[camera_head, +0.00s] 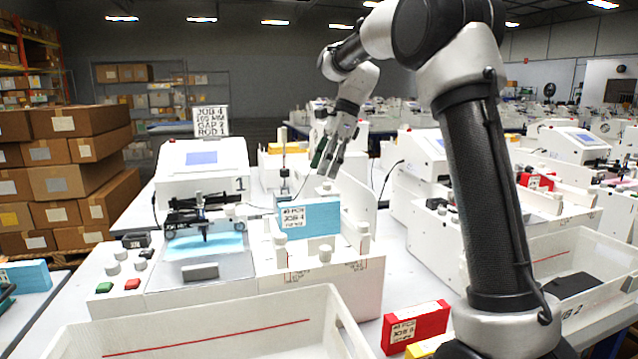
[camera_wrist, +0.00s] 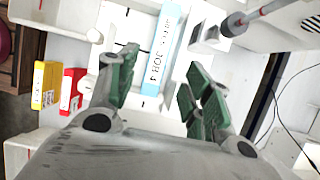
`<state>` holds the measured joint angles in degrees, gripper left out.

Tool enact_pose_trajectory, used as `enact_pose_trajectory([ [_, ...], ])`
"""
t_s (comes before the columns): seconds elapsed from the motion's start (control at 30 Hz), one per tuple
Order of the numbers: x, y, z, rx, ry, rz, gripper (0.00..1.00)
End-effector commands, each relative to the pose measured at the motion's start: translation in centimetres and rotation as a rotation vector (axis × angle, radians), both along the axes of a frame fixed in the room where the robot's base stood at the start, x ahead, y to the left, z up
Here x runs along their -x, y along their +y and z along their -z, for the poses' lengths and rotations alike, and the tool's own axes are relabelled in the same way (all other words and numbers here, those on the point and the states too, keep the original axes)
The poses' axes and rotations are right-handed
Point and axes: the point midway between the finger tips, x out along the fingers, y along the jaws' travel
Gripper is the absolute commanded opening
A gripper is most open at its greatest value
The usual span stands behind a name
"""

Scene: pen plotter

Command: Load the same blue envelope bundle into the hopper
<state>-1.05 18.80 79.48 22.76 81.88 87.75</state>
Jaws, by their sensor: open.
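A blue envelope bundle (camera_head: 310,217) with a white JOB 4 label stands upright in the white hopper (camera_head: 337,279) of the plotter, among short white posts. In the wrist view the bundle (camera_wrist: 173,45) lies beyond and between my fingertips, with its label along it. My gripper (camera_head: 328,168) is open and empty above and slightly behind the bundle, apart from it. Its green-padded fingers (camera_wrist: 163,68) are spread wide in the wrist view. The bundle's lower edge is partly hidden by the hopper's front.
The plotter's pen carriage (camera_head: 203,215) is left of the hopper. A white bin (camera_head: 215,330) stands in front. A red bundle (camera_head: 413,325) and a yellow one (camera_head: 428,347) lie right of it. Another blue bundle (camera_head: 28,277) is at far left. A rod (camera_wrist: 262,14) rises near my gripper.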

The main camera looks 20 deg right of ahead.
Motion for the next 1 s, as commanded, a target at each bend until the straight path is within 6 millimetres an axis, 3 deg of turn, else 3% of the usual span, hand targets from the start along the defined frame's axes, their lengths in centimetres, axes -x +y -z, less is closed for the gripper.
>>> enact_pose_trajectory([
  [0.23,0.4,-0.4,-0.9,0.004,-0.009,-0.01,0.5],
  [0.37,3.4,-1.3,-2.1,0.039,-0.083,-0.112,0.5],
  [0.5,10.6,-3.5,-3.4,0.137,-0.243,-0.367,0.5],
  [0.63,18.5,-5.8,-2.9,0.262,-0.391,-0.667,0.5],
  [0.8,27.6,-8.4,0.4,0.43,-0.527,-1.064,0.5],
  [0.9,31.3,-9.5,2.7,0.512,-0.568,-1.254,0.5],
  [1.0,33.6,-10.2,4.5,0.566,-0.59,-1.387,0.5],
])
